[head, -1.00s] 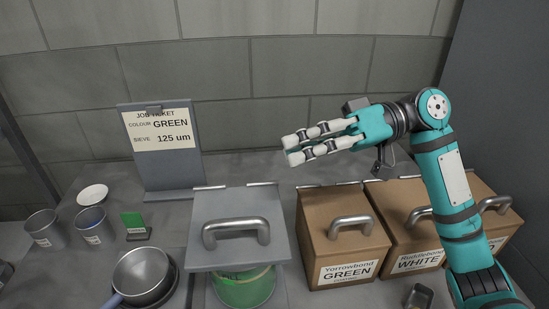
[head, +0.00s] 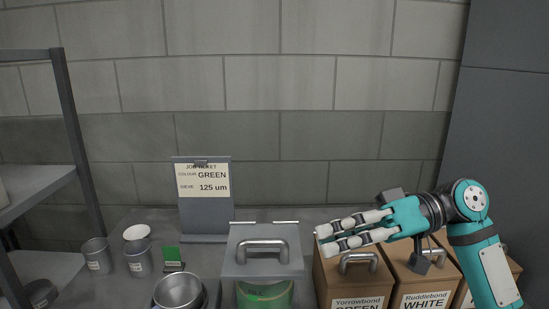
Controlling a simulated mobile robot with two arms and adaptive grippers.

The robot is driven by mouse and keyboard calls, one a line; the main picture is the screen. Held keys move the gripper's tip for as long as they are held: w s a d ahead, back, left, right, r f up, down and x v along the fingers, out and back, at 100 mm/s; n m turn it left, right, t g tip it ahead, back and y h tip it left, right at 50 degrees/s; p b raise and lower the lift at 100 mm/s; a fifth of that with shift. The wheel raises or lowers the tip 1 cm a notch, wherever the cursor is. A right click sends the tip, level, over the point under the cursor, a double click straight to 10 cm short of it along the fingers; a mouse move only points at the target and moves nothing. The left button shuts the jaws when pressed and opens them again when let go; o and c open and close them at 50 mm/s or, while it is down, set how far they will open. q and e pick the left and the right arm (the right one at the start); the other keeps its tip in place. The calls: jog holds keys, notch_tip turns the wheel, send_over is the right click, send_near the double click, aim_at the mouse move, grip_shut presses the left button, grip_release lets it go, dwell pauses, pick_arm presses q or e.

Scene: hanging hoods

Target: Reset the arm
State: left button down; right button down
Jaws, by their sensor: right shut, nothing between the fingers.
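My right gripper (head: 327,240) shows in the head view at the right. Its white fingers are shut with nothing between them and point left. It appears in front of the brown box labelled Yorrowbond GREEN (head: 345,285), covering part of its top; I cannot tell the height gap. My right arm (head: 478,245) comes in from the lower right and is bent at the teal joint. My left gripper is not in view.
A grey hood (head: 265,262) with a handle stands over a green tub (head: 264,295). Another brown box, Ruddlebond WHITE (head: 425,290), stands right. A job ticket stand (head: 204,215), metal cups (head: 138,262), a pan (head: 178,290) and a shelf (head: 40,190) are left.

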notch_tip(320, 180, down, 28)
jog(key=s+a+m+t+h, duration=0.2)
jog(key=m+t+h, duration=0.3)
jog(key=h, duration=0.1)
jog(key=s+d+f+m+t+h, duration=0.2)
jog(key=s+d+f+m+h, duration=0.2)
jog(key=s+d+f+h, duration=0.85)
jog(key=s+d+f+g+y+p, duration=0.1)
jog(key=s+f, duration=0.2)
jog(key=f, duration=0.9)
jog(key=s+f+g+y+p, duration=0.1)
jog(key=s+f+y, duration=0.1)
jog(key=f, duration=1)
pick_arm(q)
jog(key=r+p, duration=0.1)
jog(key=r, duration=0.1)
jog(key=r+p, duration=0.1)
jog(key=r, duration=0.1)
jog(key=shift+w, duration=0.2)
pick_arm(e)
jog(key=s+d+f+g, duration=0.1)
jog(key=s+d+f, duration=0.2)
jog(key=s+f, duration=1.3)
jog(key=shift+s+d+n, duration=0.2)
jog(key=shift+s+n, duration=0.1)
jog(key=shift+s, duration=0.25)
jog(key=shift+h, duration=0.25)
